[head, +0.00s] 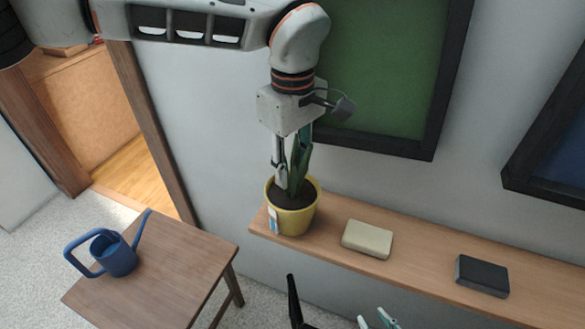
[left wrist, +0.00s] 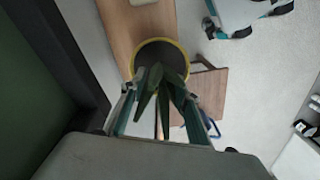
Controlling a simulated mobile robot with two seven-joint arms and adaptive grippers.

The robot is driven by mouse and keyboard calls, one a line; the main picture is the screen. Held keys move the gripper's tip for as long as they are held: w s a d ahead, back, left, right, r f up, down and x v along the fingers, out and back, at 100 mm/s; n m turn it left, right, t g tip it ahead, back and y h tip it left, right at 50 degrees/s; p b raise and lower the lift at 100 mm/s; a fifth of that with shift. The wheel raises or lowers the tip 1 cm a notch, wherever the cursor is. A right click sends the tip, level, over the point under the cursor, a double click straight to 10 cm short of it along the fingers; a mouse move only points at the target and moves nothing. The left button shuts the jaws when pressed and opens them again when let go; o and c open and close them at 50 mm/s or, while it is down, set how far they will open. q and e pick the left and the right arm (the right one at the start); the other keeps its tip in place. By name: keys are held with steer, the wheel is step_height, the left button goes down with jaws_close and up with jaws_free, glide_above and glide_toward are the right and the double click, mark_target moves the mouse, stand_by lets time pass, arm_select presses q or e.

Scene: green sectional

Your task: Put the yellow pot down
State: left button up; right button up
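The yellow pot (head: 292,221) with dark soil and tall green leaves stands upright on the left end of the wooden wall shelf (head: 420,262). Its round yellow rim also shows in the left wrist view (left wrist: 161,41). My left gripper (head: 291,172) points down from above, its fingers on either side of the leaves. In the left wrist view the fingers (left wrist: 158,90) are apart, with leaves between them and the rim just beyond the tips. I see no firm grip on the pot. Of my right gripper (head: 376,319), only teal tips show at the bottom edge.
A cream block (head: 367,239) and a dark block (head: 482,276) lie on the shelf, right of the pot. A blue watering can (head: 115,256) stands on a low wooden table (head: 165,285) at left. A green framed panel (head: 390,70) hangs behind my left gripper.

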arm_select(q)
step_height(320, 180, up, 12)
steer(key=shift+f+p, duration=0.25)
steer(key=shift+p, duration=0.25)
steer(key=shift+f, duration=0.1)
